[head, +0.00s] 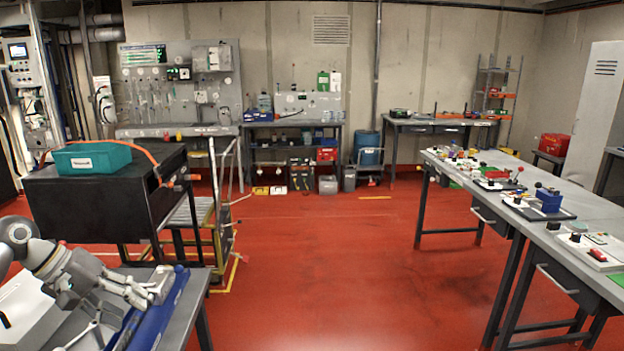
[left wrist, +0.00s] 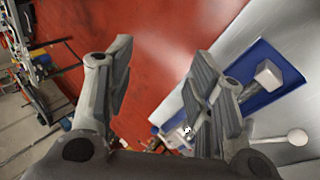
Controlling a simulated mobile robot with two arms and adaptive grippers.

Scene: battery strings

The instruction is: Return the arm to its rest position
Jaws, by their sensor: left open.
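My left arm comes in at the lower left of the head view, over a grey table. Its gripper (left wrist: 163,85) shows large in the left wrist view, with the two fingers spread wide apart and nothing between them. Red floor shows through the gap. The right-hand finger overlaps a blue tray (left wrist: 292,72) in that view. The tray (head: 158,312) also shows in the head view, beside and partly behind my arm. A pale block (left wrist: 268,74) lies in the tray. My right gripper is not in view.
A dark cabinet with a teal bin (head: 92,158) stands just beyond the grey table. A long workbench (head: 590,210) with several small devices runs along the right. Benches and a blue drum (head: 367,147) line the back wall. The red floor (head: 330,260) between is clear.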

